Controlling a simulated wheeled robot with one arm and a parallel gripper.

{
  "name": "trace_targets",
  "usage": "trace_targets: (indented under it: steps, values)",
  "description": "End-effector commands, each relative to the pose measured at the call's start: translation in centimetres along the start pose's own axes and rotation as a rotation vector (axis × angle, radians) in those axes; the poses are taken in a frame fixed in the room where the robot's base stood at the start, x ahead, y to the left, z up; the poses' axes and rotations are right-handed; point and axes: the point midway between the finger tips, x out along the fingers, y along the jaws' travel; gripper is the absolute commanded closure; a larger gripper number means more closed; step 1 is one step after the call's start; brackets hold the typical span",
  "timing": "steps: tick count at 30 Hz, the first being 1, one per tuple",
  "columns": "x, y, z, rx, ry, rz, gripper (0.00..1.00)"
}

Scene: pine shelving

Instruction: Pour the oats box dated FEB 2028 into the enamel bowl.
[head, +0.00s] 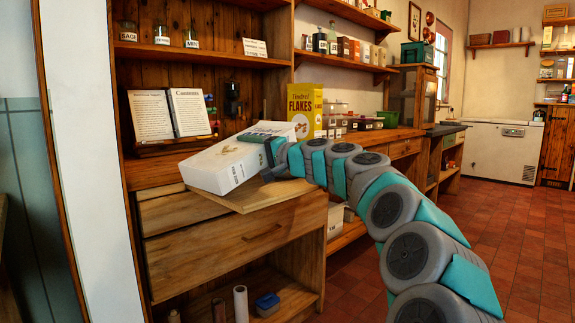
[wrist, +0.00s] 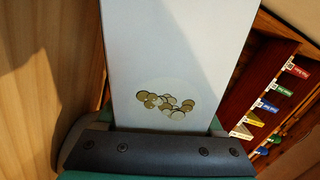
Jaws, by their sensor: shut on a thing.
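My gripper (head: 268,162) is shut on a white box (head: 238,172), which lies tilted over the counter at the left. The box shows a picture of pale flakes and a green patch on its upper face, and small dark print on its side. The print is too small to read, so I cannot tell its date. In the wrist view the white box (wrist: 180,50) rises from the dark gripper bar (wrist: 155,150), with round flakes pictured on it. I see no enamel bowl in either view. I cannot tell whether the box touches the board under it.
A wooden board (head: 245,199) juts out under the box, above a drawer. An open book (head: 168,115) stands on a holder behind it. A yellow flakes box (head: 304,107) and several small containers stand along the counter to the right. Tiled floor (head: 500,230) lies open at the right.

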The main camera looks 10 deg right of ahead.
Motion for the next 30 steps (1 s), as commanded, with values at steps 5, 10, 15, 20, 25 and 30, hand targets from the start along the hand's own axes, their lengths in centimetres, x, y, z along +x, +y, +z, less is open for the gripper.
trace_targets:
  steps: [5,10,15,20,25,30]
  values:
    - [0.0,0.1,0.1,0.014,-0.001,0.0,0.95]
    - [0.0,0.0,0.0,0.015,-0.001,-0.001,0.95]
    - [0.0,-0.2,0.0,0.031,-0.002,-0.001,0.95]
    - [0.1,-0.6,-0.1,0.065,-0.003,0.0,0.95]
    - [0.1,-0.8,-0.2,0.103,-0.003,0.0,0.95]
    - [0.0,-1.0,-0.3,0.133,-0.003,-0.001,0.95]
